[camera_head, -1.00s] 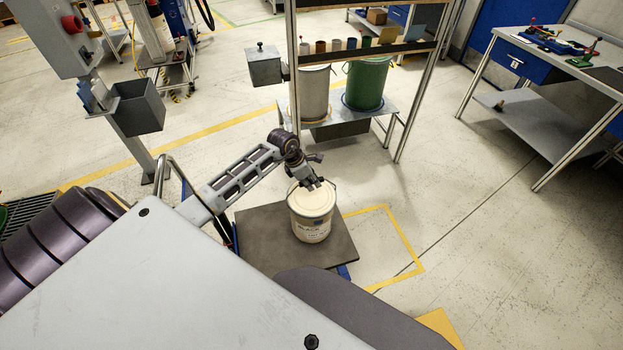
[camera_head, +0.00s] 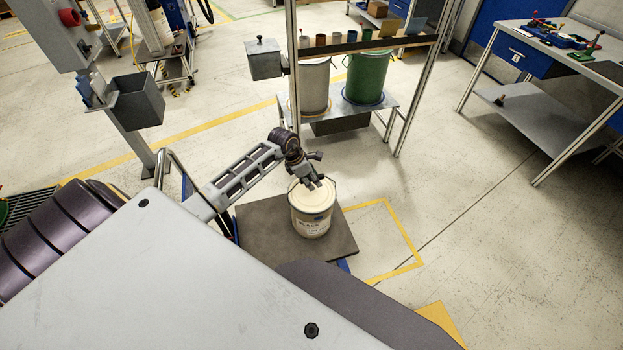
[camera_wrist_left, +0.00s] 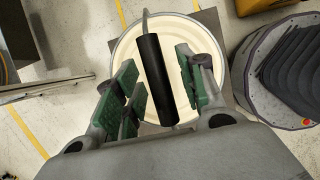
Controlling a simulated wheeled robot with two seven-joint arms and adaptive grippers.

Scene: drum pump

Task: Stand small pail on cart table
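The small pail (camera_head: 311,222), cream with a dark label, stands upright on the dark grey cart table (camera_head: 262,235). My left gripper (camera_head: 316,184) is over the pail's top. In the left wrist view, the pail's black handle grip (camera_wrist_left: 157,82) stands between the green finger pads of my left gripper (camera_wrist_left: 160,88). The fingers are apart, with visible gaps beside the grip. The pale lid (camera_wrist_left: 172,32) lies beneath. My fingers hide part of the lid. My right gripper is not in view.
A rack beyond the cart holds a grey drum (camera_head: 312,88) and a green drum (camera_head: 366,78) on its lower shelf (camera_head: 372,113). A workbench (camera_head: 548,47) stands at the right. Yellow-lined floor right of the cart is clear.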

